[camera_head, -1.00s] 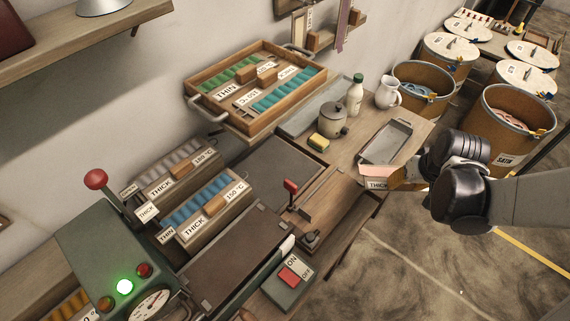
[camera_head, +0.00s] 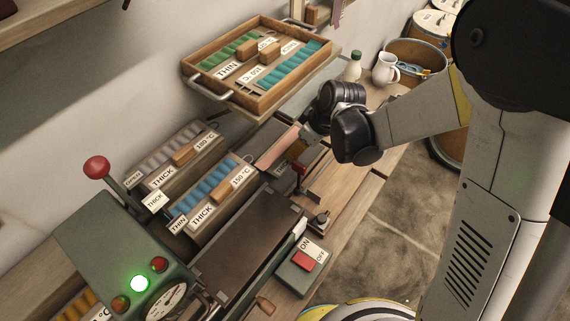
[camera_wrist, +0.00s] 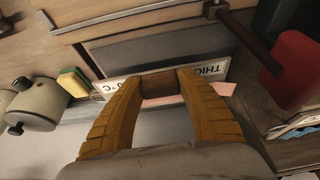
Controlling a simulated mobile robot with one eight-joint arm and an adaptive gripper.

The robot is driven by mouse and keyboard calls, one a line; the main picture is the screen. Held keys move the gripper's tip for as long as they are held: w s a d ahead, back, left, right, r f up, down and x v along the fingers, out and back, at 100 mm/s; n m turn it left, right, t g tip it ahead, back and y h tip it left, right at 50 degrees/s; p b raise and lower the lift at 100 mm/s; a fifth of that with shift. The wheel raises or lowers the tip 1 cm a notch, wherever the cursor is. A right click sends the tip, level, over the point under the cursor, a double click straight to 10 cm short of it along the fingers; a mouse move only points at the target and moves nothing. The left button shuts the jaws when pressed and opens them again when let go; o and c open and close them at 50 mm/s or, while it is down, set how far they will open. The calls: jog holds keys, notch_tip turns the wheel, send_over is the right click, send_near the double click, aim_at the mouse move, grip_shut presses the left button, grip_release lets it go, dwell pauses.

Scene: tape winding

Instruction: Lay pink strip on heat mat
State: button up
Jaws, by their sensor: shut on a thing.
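The pink strip (camera_head: 277,148) is a flat, narrow piece held over the work area, below and left of my wrist. My gripper (camera_wrist: 158,84) is shut on a brown block (camera_wrist: 157,90), which seems to belong to the strip. A white label reading THICK (camera_wrist: 205,69) lies behind the fingers, and part of the pink strip (camera_wrist: 234,101) shows at their right. In the head view my wrist hides most of the fingers. A dark flat plate (camera_head: 245,225) lies left of the lever; I cannot tell whether it is the heat mat.
A small red-topped lever (camera_head: 300,168) stands close to the strip. Racks of grey (camera_head: 177,152) and blue (camera_head: 207,188) pieces are at the left. A wooden tray (camera_head: 262,100) sits behind. An ON/OFF switch box (camera_head: 303,264) is in front.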

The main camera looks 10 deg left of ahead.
aim_at(287, 162)
jog(key=a+f, duration=0.2)
jog(key=a, duration=0.1)
jog(key=shift+s+b, duration=0.35)
jog(key=shift+f+b, duration=0.95)
jog(key=shift+f, duration=0.95)
jog(key=shift+f, duration=0.2)
jog(key=o, duration=1.3)
jog(key=shift+r, duration=0.1)
